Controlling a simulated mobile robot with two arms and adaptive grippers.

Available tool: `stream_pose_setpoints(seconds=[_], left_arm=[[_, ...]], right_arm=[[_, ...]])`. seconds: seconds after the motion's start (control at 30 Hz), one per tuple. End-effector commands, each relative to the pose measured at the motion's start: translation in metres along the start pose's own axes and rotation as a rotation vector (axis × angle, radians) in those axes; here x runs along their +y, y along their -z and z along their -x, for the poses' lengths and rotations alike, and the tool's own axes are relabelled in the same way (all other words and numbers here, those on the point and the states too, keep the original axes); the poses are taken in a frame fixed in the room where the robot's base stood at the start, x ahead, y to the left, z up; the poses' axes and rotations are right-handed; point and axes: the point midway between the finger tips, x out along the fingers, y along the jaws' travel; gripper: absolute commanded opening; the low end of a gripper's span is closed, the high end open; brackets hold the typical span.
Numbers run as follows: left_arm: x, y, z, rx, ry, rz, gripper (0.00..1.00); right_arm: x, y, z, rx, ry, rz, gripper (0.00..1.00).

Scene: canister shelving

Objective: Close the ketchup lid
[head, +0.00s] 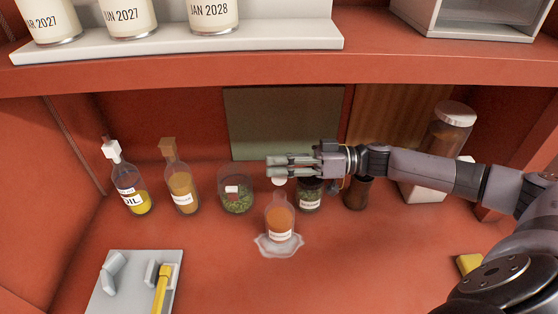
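The bottle with orange-red contents and a white label (280,214), which I take for the ketchup, stands upright on a pale, irregular patch on the red surface. A small pale piece (278,182) shows at its top, just under my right gripper. Whether this is the lid, and how it sits, is partly hidden by the fingers. My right gripper (270,166) reaches in from the right, its two fingers pointing left above the bottle top. I cannot tell whether it touches the bottle or how far the fingers are apart. My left gripper is not in view.
An oil bottle (132,192), a yellow-brown bottle (182,190) and a green-filled jar (236,190) stand to the left. Another jar (310,195) stands close behind right. A grey board (110,290) lies front left. A shelf (180,70) overhangs the back.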

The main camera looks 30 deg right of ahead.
Motion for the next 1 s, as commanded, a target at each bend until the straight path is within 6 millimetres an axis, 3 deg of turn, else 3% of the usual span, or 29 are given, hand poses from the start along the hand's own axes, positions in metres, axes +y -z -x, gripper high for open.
stream_pose_setpoints(seconds=[0.3,1.0], left_arm=[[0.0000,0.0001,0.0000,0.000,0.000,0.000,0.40],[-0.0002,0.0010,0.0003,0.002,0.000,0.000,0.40]], right_arm=[[-0.0001,0.0000,0.0003,0.000,0.000,0.000,0.00],[-0.0037,-0.0004,0.0003,-0.001,0.001,0.058,0.00]])
